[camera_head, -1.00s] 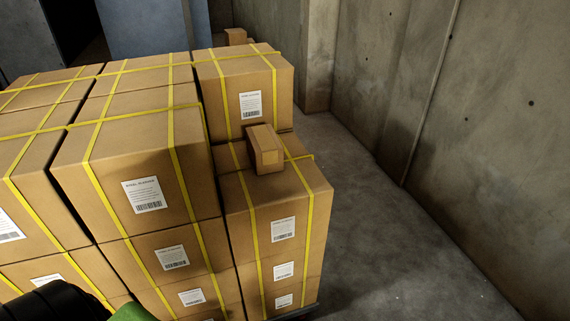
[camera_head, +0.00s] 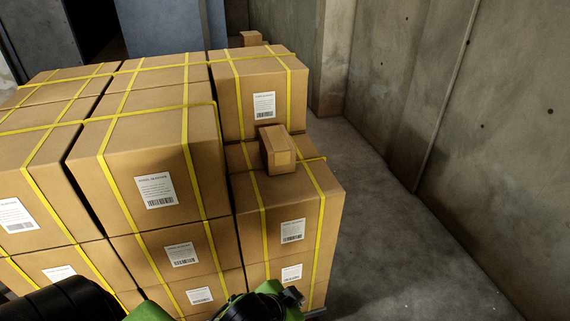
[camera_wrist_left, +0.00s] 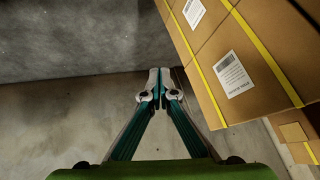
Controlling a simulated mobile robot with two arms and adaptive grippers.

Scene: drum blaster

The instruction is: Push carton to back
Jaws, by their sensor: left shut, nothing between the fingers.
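A small brown carton (camera_head: 279,152) with a paler square on its front sits on top of the lower strapped stack (camera_head: 310,195) at the right front. A taller strapped box (camera_head: 265,100) stands just behind it. Black and green parts of my arm reach in along the bottom edge of the head view, in front of the stack and apart from the small carton. In the left wrist view my left gripper (camera_wrist_left: 157,85) is shut and empty, with strapped boxes (camera_wrist_left: 235,65) to its right. A box with a paler square also shows there at the lower right; I cannot tell which it is. My right gripper is not in view.
More large strapped boxes (camera_head: 150,150) fill the left and middle. A concrete wall (camera_head: 500,120) runs along the right. The grey floor (camera_head: 390,230) between stack and wall is clear. Another small box (camera_head: 251,38) shows far behind the stack.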

